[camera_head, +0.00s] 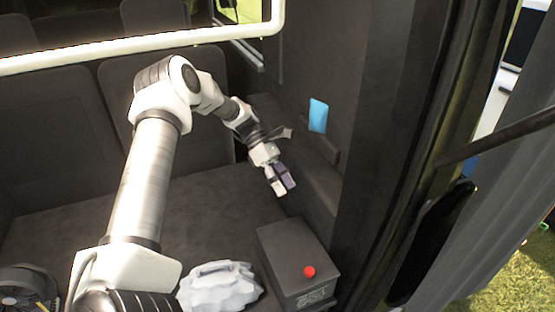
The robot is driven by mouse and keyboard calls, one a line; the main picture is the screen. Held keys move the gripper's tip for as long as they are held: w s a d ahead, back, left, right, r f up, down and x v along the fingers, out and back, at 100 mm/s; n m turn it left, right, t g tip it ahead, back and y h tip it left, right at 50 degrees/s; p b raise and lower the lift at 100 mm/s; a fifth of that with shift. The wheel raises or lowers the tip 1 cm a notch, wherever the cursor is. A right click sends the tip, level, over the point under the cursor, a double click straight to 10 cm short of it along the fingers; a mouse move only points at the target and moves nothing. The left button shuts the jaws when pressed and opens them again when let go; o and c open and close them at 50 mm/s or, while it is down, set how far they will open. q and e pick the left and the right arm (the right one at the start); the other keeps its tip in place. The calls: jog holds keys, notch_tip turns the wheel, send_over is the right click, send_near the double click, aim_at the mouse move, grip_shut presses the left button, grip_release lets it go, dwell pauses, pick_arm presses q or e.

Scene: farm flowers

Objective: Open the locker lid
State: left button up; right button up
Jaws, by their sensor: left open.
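A dark grey box (290,251) that looks like the locker stands at the lower right, by the dark side wall. Its flat top looks closed. A round red knob or button (309,271) sits near its front upper edge, and a pale marking shows on its front face. My left gripper (283,187) is open and empty, pointing down, above and behind the box in the picture and apart from it. My right gripper is not in view.
A crumpled, pale grey-white object (219,286) lies just left of the box. A white rail (140,44) crosses the top. A blue card (318,115) is on the side wall. A dark round object (24,292) is at the lower left. The dark floor (190,210) behind the box is clear.

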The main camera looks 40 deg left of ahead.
pick_arm(q)
jog(key=v, duration=1.1)
jog(key=shift+w+a+f, duration=0.25)
jog(key=shift+w+f, duration=0.1)
jog(key=shift+w, duration=0.05)
